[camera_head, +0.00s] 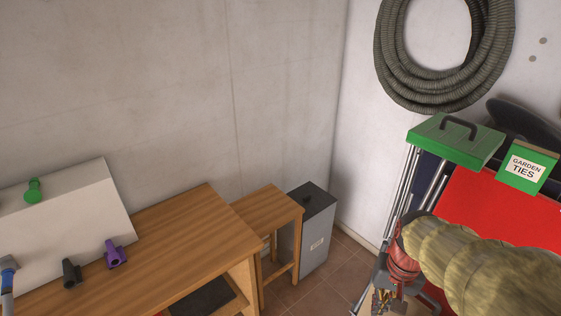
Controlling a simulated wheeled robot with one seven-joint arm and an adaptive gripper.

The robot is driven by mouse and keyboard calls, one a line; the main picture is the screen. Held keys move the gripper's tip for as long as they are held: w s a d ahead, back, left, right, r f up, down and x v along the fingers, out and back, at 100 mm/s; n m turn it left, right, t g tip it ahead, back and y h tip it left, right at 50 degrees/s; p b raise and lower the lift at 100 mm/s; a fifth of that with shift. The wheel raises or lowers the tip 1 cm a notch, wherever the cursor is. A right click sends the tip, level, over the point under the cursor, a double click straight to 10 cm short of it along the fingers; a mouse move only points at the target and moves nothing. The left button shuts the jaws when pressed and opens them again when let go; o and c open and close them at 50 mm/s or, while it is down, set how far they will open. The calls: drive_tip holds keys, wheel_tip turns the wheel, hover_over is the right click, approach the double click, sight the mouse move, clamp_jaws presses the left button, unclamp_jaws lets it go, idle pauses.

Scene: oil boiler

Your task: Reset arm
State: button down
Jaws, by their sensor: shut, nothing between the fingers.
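The view looks down into a room corner. A wooden table (190,232) stands at the lower left with a white panel or box (85,208) at its left end. A green part (33,190) sits on the white surface. A purple part (115,254) and a dark grey part (71,273) stand in front of it. A blue and grey piece (8,275) is cut off at the left edge.
A small wooden stool (268,208) and a grey bin (318,225) stand in the corner. On the right are a red surface (485,208), a green-lidded box (455,140), a garden ties box (527,168) and a tan, lumpy object (480,265). A coiled hose (392,55) hangs above. Some tiled floor shows.

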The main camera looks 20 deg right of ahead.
drive_tip(key=a+r+n+t, duration=0.2)
drive_tip(key=a+r, duration=0.3)
drive_tip(key=a, duration=0.3)
drive_tip(key=w+a+r+n+t+b, duration=0.1)
drive_tip(key=a+r+n+t, duration=0.2)
drive_tip(key=a+r+n, duration=0.2)
drive_tip(key=shift+w+a+r, duration=0.25)
drive_tip(key=shift+a+r, duration=0.2)
drive_tip(key=shift+a, duration=1.1)
